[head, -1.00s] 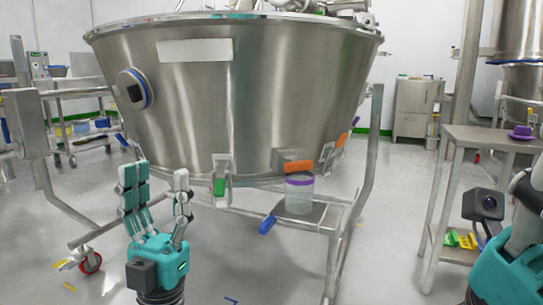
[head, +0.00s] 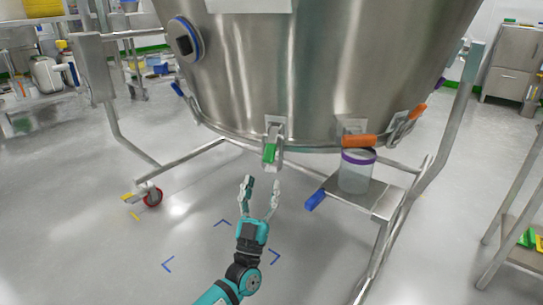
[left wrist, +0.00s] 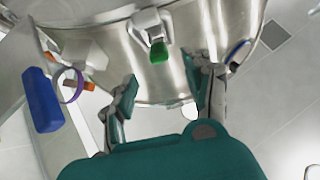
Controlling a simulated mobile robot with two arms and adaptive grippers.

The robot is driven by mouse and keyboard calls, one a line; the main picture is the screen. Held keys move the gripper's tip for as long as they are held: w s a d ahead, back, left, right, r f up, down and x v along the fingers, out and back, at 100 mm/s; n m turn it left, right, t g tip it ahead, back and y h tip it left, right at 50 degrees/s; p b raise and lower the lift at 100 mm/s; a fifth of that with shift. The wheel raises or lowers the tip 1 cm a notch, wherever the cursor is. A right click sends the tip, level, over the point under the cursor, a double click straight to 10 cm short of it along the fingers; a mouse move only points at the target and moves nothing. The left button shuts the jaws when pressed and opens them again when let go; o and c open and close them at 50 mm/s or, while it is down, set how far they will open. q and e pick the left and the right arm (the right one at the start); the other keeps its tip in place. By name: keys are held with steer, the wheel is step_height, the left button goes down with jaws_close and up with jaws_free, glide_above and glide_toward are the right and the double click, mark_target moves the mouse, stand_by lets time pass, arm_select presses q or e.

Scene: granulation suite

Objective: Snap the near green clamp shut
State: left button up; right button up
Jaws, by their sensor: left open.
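The near green clamp (head: 270,150) hangs on the lower rim of the big steel bowl (head: 330,70). Its green handle points downward. It also shows in the left wrist view (left wrist: 159,52), at the top middle. My left gripper (head: 260,182) is open and empty, a little below the clamp and apart from it in the head view. In the left wrist view its two fingers (left wrist: 165,75) stand wide on either side below the clamp. My right gripper is out of view.
An orange-handled clamp (head: 360,140) sits right of the green one, with another orange clamp (head: 417,111) farther right. The floor below the bowl is open.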

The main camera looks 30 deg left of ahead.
mark_target(271, 144)
arm_select(q)
steer(key=b+x, duration=0.2)
steer(key=x, duration=0.7)
steer(key=shift+w+r+b, duration=0.2)
steer(key=shift+r+b, duration=0.05)
steer(key=shift+b, duration=0.15)
steer(key=shift+c, duration=0.4)
jaws_close()
